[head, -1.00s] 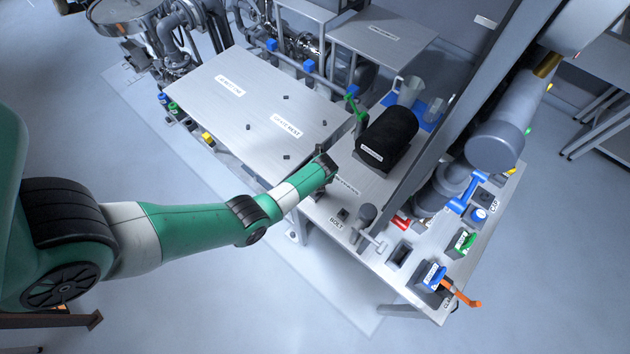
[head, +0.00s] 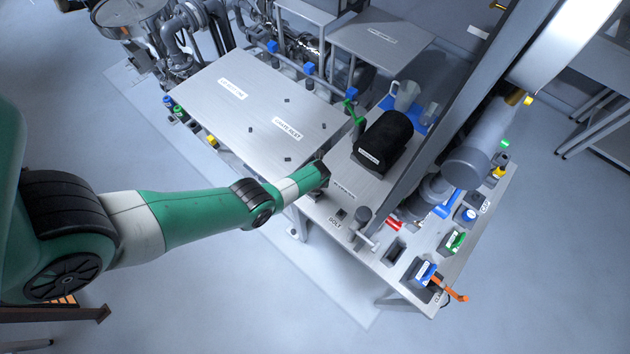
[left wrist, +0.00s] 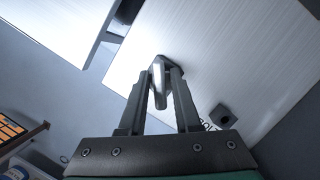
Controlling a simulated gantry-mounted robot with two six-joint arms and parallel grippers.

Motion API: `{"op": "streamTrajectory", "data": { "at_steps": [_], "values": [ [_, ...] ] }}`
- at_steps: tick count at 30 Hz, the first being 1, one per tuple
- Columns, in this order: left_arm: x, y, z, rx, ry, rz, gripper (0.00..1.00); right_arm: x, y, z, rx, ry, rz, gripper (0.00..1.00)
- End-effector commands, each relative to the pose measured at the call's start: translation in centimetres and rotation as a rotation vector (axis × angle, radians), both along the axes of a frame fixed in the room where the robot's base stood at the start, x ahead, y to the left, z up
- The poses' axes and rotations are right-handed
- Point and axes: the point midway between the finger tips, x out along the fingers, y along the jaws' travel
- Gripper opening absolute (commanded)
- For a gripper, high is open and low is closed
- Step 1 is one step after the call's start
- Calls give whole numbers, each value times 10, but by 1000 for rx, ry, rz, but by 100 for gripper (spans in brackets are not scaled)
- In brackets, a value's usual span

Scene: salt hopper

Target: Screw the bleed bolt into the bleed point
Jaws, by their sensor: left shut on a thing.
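In the left wrist view my left gripper (left wrist: 163,82) is shut on a slim, pale metal piece (left wrist: 158,76), which looks like the bleed bolt. The fingers hide part of it. The tabletop lies beyond the fingertips. In the head view my left arm reaches from the left to the near edge of the bench, and its wrist hides the gripper (head: 324,172) and the bolt. A small dark block (head: 341,214) by the BOLT label stands on the bench to the right of the wrist. It shows in the left wrist view (left wrist: 223,116) with a dark hole. I cannot pick out the bleed point. My right gripper is not in view.
A black cylinder (head: 384,140) lies on the bench beyond my wrist. The left tabletop (head: 225,110) is mostly clear.

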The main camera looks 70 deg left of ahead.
Motion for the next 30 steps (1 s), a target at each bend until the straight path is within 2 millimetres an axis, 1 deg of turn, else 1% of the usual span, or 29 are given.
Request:
{"op": "streamTrajectory", "data": {
  "at_steps": [1,4,13,14,15,19,20,27,30],
  "values": [
    [0,0,3,-2,2,-15,0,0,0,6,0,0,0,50],
    [0,0,3,-4,1,-47,0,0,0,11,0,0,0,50],
    [0,0,1,-4,-2,-69,0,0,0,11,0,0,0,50],
    [0,0,1,-4,-2,-69,33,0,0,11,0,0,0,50],
    [0,0,1,-4,-2,-69,41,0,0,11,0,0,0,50],
    [0,0,1,-4,-3,-68,64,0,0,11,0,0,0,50],
    [0,0,1,-4,-3,-68,67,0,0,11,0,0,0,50],
    [0,-1,0,-5,-1,-68,67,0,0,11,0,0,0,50],
    [-1,-1,5,-4,-2,-68,67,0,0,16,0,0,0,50]
  ]
}}
